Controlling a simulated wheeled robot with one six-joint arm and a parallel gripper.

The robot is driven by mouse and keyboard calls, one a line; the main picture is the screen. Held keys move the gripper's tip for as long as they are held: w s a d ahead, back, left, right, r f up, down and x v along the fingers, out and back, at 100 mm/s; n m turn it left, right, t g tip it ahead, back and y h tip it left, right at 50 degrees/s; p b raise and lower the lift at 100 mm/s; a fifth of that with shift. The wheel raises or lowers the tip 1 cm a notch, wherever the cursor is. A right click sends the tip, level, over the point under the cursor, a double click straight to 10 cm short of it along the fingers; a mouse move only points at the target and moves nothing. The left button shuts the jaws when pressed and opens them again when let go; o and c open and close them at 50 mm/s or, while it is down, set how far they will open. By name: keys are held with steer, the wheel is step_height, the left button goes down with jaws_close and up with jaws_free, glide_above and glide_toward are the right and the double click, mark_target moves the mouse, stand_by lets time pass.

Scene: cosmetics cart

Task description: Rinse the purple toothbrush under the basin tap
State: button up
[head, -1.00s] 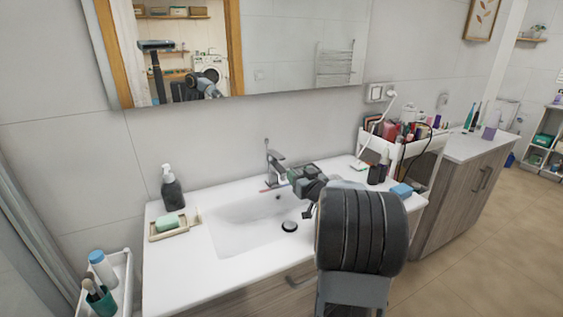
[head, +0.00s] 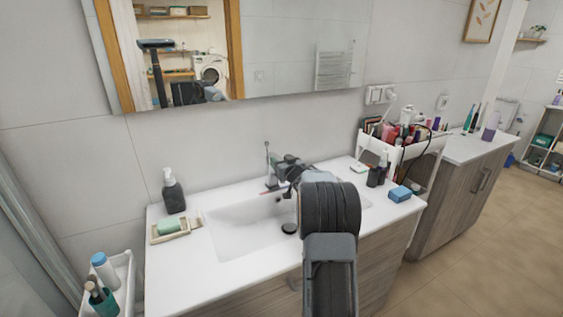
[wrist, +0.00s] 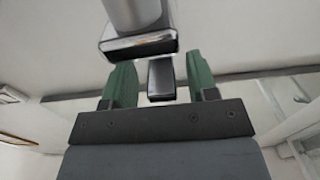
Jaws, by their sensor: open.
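The chrome basin tap (head: 270,168) stands at the back of the white basin (head: 235,228), partly hidden by my arm in the head view. My gripper (wrist: 158,64) is open, with its two green fingers apart. In the wrist view a small chrome block lies between the fingers in the picture, and a larger chrome part of the tap (wrist: 138,38) is just above; I cannot tell whether they touch. A thin pinkish strip (head: 265,192) lies by the tap base; I cannot tell whether it is the purple toothbrush. No toothbrush shows in the wrist view.
A soap dish (head: 156,238) with green soap and a dark pump bottle (head: 173,192) stand left of the basin. The mirror hangs above.

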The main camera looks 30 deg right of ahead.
jaws_close()
stand_by(0.6)
